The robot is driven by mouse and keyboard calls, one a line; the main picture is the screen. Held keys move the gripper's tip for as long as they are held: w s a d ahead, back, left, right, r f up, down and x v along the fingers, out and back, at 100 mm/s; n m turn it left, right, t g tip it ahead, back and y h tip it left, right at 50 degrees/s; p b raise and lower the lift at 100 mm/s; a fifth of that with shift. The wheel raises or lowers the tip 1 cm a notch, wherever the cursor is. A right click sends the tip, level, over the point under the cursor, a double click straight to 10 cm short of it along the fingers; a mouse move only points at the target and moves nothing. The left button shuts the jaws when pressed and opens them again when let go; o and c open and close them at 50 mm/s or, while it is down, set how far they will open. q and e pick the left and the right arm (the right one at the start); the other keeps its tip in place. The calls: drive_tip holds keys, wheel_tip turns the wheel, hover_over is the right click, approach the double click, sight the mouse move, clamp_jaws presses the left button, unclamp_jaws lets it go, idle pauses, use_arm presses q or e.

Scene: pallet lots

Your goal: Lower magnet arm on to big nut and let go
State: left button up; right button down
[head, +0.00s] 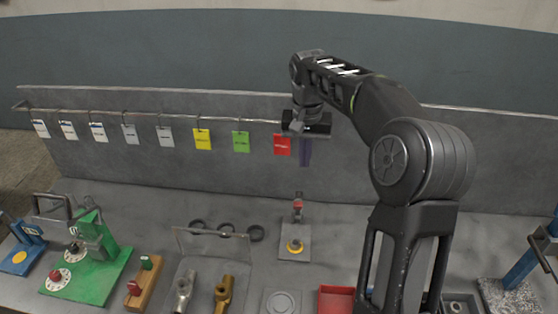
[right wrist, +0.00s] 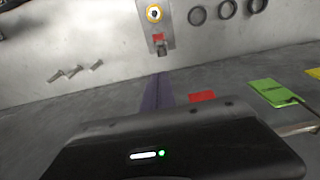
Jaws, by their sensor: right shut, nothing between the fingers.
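I cannot pick out the magnet arm or the big nut for certain. The gripper is well above and apart from these. My left gripper is not in view.
A rail (head: 150,114) with hanging tags runs along the back panel. Dark rings (head: 256,233) lie left of the plate. A green fixture (head: 88,270) stands left, a red tray (head: 336,300) in front, a blue post (head: 520,268) right. Loose bolts (right wrist: 75,72) show in the right wrist view.

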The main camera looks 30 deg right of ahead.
sight(298, 206)
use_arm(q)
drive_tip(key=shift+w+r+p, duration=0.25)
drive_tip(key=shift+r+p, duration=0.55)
use_arm(e)
wheel_tip(298, 206, down, 10)
drive_tip(key=w, duration=0.1)
drive_tip(key=shift+w+d+r, duration=0.15)
drive_tip(key=shift+d, duration=0.2)
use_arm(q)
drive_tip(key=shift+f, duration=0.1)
